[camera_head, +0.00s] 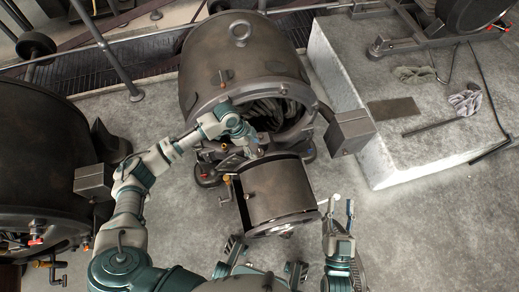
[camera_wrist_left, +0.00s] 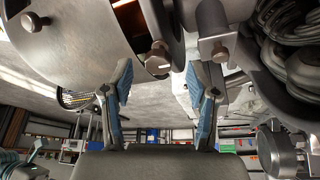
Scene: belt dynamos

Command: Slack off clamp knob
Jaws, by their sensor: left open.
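A clamp knob (camera_wrist_left: 158,57), a brown-grey hexagonal head, shows in the left wrist view beyond and between the two fingers of my left gripper (camera_wrist_left: 160,88). The fingers are spread, with nothing between their pads. In the head view my left gripper (camera_head: 254,147) is at the gap between the big dynamo drum (camera_head: 235,62) and the smaller cylinder (camera_head: 278,190) in front of it. The knob cannot be made out clearly there. My right gripper (camera_head: 340,218) is right of the small cylinder, its fingers apart and empty.
Another knob (camera_wrist_left: 221,52) sits on a bracket right of the first. Cables fill the drum's open mouth. A grey box (camera_head: 349,131) juts from the drum's right side. A concrete plinth (camera_head: 352,155) with rags and a bar stands at right. Another drum (camera_head: 45,150) stands at left.

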